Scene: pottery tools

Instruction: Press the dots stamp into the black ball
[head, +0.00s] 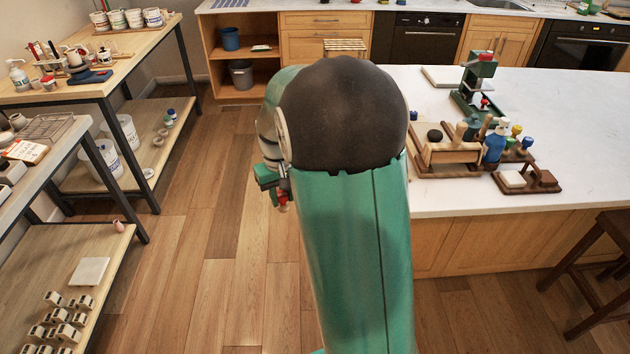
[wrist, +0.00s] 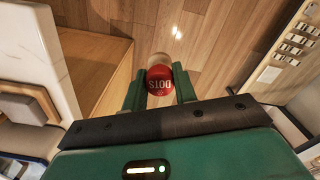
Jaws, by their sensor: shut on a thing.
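My gripper (wrist: 159,84) is shut on the dots stamp (wrist: 160,74), a red piece lettered DOTS with a pale wooden end, held between the two green fingers in the wrist view. In the head view my gripper (head: 278,192) is partly hidden behind my arm, left of the counter, with a bit of the red stamp (head: 283,202) below it, above the floor. A small black round thing, which looks like the black ball (head: 434,135), sits on a wooden stand on the white counter at the right. It is well apart from the gripper.
The white counter (head: 560,120) also holds a green press (head: 476,85), several coloured-handled stamps and a small wooden tray (head: 526,181). A stool (head: 610,235) stands at the right. Shelving tables (head: 100,90) line the left. Open wooden floor (head: 220,230) lies between.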

